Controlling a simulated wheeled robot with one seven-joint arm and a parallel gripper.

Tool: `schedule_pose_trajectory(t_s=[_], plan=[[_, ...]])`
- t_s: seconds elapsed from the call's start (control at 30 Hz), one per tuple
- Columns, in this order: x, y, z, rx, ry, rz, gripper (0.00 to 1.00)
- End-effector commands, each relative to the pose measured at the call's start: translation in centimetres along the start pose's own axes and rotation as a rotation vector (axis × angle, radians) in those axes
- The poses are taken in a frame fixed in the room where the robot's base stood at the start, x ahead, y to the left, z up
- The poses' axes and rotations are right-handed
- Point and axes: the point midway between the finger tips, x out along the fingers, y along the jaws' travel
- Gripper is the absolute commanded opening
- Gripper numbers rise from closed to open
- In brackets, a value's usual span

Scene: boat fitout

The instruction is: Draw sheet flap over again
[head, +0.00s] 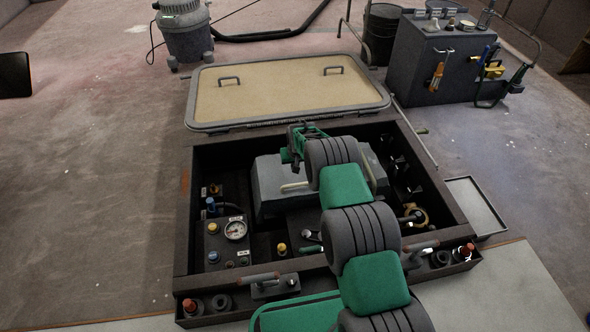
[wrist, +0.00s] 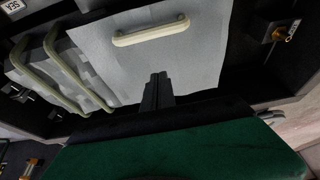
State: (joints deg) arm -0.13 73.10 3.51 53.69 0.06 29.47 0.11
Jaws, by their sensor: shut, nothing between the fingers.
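A light grey sheet flap (wrist: 195,50) with a cream bar handle (wrist: 150,31) fills the upper middle of the wrist view. In the head view a grey boxy unit (head: 268,200) sits in the open floor well, with the cream handle (head: 296,186) on its near side. My gripper (wrist: 158,80) is shut and empty; its fingertips lie over the sheet in the wrist view, short of the handle. I cannot tell whether they touch the sheet. In the head view my arm hides the unit's right part, and the fingertips are hard to make out.
The well's dark frame (head: 184,235) surrounds the unit. A gauge box (head: 229,240) stands left inside it. Two cream rails (wrist: 62,75) show left in the wrist view. The beige hatch lid (head: 285,92) is at the back. A tool cabinet (head: 430,68) stands behind right. Floor left is clear.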

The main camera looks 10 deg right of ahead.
Motion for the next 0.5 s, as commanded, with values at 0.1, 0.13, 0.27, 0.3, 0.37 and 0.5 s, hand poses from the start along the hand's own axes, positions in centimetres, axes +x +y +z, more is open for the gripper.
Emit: schedule_pose_trajectory(t_s=[0.1,0.13,0.27,0.3,0.37,0.5], plan=[[3.0,0.0,0.2,0.0,0.001,0.0,0.0],[3.5,0.0,0.3,0.0,-0.001,0.0,0.0],[5.7,0.0,0.3,0.0,0.0,0.0,0.0],[6.4,0.0,0.3,0.0,0.0,0.0,0.0],[5.2,0.0,0.7,0.0,0.001,0.0,0.0],[5.0,0.0,2.4,0.0,-0.001,0.0,0.0]])
